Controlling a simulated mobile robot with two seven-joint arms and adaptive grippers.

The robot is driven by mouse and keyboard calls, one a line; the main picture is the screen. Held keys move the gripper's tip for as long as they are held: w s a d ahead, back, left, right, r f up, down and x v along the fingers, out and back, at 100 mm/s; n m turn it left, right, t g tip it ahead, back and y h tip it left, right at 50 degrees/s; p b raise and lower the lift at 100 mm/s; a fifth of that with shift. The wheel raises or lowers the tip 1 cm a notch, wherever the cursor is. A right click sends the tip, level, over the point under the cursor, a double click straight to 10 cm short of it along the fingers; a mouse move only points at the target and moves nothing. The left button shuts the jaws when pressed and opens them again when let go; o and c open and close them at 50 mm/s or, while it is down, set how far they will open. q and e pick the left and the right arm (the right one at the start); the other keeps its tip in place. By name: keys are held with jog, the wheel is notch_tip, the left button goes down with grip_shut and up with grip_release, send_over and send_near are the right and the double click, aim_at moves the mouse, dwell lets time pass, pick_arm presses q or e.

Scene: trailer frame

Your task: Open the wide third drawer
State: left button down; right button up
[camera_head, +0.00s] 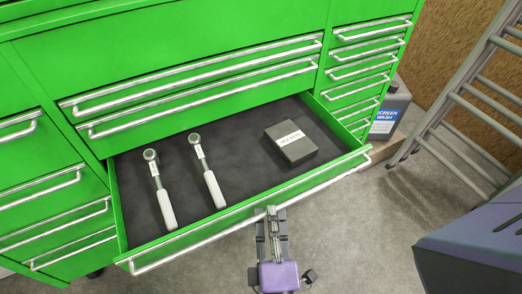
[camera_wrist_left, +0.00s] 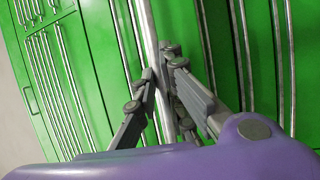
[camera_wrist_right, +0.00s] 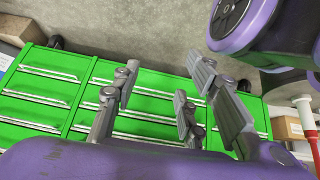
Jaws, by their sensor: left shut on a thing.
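The wide third drawer (camera_head: 235,190) of the green cabinet is pulled well out in the head view. Its dark lining shows, with two ratchet-like tools (camera_head: 160,190) (camera_head: 207,172) and a black box (camera_head: 290,142) with a white label lying in it. My left gripper (camera_head: 271,212) is at the middle of the drawer's long silver front handle (camera_head: 215,236). In the left wrist view its fingers (camera_wrist_left: 168,85) close around a silver bar. My right gripper (camera_wrist_right: 156,100) shows only in the right wrist view, with its fingers apart and nothing between them, cabinet drawers behind.
Two wide shut drawers (camera_head: 200,85) lie above the open one. Narrow shut drawers stand at left (camera_head: 55,205) and right (camera_head: 365,65). A screen wash container (camera_head: 388,112) and a metal ladder (camera_head: 470,90) stand right of the cabinet. Grey floor (camera_head: 350,240) is clear in front.

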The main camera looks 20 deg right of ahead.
pick_arm(q)
jog(key=s, duration=0.9)
jog(key=shift+d, duration=0.15)
pick_arm(e)
jog(key=shift+w+a+r, duration=0.1)
jog(key=shift+w, duration=0.6)
pick_arm(q)
jog(key=shift+r, duration=0.1)
jog(key=c, duration=2.1)
grip_release()
pick_arm(e)
jog(key=shift+a, duration=0.1)
